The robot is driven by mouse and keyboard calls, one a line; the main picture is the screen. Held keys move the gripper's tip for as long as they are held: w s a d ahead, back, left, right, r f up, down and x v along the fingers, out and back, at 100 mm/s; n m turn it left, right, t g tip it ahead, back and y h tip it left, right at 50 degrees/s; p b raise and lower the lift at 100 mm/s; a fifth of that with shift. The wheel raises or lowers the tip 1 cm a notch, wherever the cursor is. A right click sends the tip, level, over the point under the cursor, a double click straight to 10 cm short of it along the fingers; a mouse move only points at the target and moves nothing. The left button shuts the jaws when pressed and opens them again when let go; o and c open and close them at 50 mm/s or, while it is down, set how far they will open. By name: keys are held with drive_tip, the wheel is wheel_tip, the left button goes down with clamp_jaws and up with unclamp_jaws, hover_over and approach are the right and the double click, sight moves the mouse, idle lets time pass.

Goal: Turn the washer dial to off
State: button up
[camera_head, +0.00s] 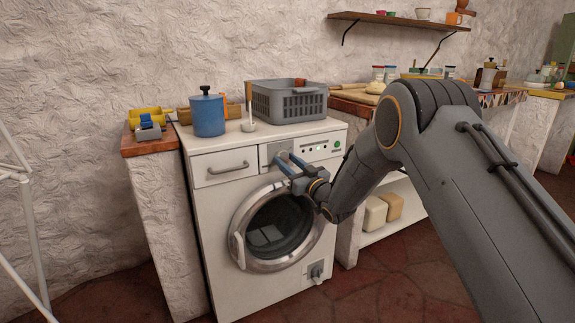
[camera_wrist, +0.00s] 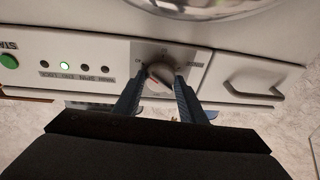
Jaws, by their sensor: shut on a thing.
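The white washer (camera_head: 200,215) stands against the wall with its round door (camera_head: 268,237) closed. Its control panel carries a grey dial (camera_wrist: 160,74), a row of small lights and a green button. My gripper (camera_head: 285,160) reaches to the panel from the right. In the wrist view the blue fingers of my gripper (camera_wrist: 165,84) are shut on the dial, one on each side. One light (camera_wrist: 64,66) beside the dial glows green. In the head view the fingers mostly hide the dial.
A grey basket (camera_head: 290,103), a blue canister (camera_head: 207,115) and a ladle stand on top of the washer. The drawer handle (camera_wrist: 250,90) is beside the dial. A white rack (camera_head: 20,180) stands at the left. Floor in front of the washer is open.

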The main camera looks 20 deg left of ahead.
drive_tip(key=n+g, duration=0.1)
drive_tip(key=n, duration=0.6)
drive_tip(key=shift+w+r+g+b, duration=0.1)
drive_tip(key=shift+r+g+b, duration=0.05)
drive_tip(key=shift+g+b, duration=0.25)
drive_tip(key=n, duration=0.6)
drive_tip(key=shift+d+r+n+g+h+b, duration=0.1)
drive_tip(key=shift+r+n+g+h+b, duration=0.1)
drive_tip(key=shift+n+g+h+b, duration=0.15)
drive_tip(key=n+h+b, duration=0.1)
drive_tip(key=n, duration=0.5)
drive_tip(key=shift+r, duration=0.1)
drive_tip(key=n+b, duration=0.1)
drive_tip(key=n, duration=0.1)
drive_tip(key=n+h+b, duration=0.1)
drive_tip(key=n+b, duration=0.1)
drive_tip(key=shift+r+n+h, duration=0.15)
drive_tip(key=shift+n+h, duration=0.1)
drive_tip(key=shift+n, duration=0.1)
drive_tip(key=o, duration=1.1)
drive_tip(key=shift+c, duration=0.2)
